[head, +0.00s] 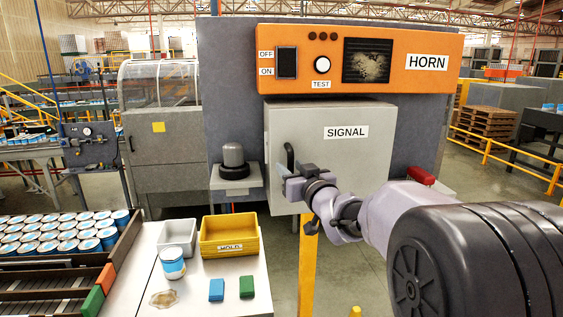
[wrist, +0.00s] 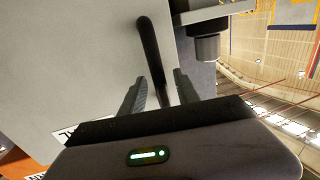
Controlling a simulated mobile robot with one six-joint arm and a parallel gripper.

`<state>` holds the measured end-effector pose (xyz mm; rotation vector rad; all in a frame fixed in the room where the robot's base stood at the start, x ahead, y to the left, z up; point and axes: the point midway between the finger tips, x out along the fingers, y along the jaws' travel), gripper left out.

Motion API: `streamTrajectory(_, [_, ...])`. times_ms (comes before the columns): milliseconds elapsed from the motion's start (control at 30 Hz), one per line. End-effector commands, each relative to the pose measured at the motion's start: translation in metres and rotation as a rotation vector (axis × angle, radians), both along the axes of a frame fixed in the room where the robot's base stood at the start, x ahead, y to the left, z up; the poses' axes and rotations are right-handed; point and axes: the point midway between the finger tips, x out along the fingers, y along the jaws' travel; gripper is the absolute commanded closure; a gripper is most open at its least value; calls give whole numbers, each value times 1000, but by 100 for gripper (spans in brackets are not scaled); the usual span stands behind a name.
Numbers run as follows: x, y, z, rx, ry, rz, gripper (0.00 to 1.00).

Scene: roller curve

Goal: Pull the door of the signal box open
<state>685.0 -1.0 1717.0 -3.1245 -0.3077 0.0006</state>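The signal box (head: 350,165) is a light grey cabinet labelled SIGNAL, below the orange HORN panel. Its door looks closed in the head view. The black bar handle (head: 290,157) is on the door's left side. My gripper (head: 283,172) is at the handle, coming from the right. In the wrist view, the dark handle (wrist: 150,50) runs between the two fingers of my gripper (wrist: 160,82), against the pale door face (wrist: 75,55). The fingers are apart, with gaps visible beside the handle. The handle's near end is hidden behind the gripper body.
A grey beacon (head: 233,156) stands on a bracket left of the box. A red object (head: 421,175) is at its right. A yellow post (head: 308,265) rises below. The white table (head: 215,300) with a yellow HOLD bin (head: 230,248) is at front left.

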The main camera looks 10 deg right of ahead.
Motion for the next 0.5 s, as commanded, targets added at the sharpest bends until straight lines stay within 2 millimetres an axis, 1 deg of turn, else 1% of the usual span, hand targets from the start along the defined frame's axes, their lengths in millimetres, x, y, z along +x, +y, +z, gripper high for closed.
streamTrajectory(100, [6,1,0,1,0,0,62])
streamTrajectory(333, [7,1,-1,1,0,-1,62])
streamTrajectory(367, [7,1,-1,0,0,-1,66])
streamTrajectory(500, [6,1,-1,0,0,-1,94])
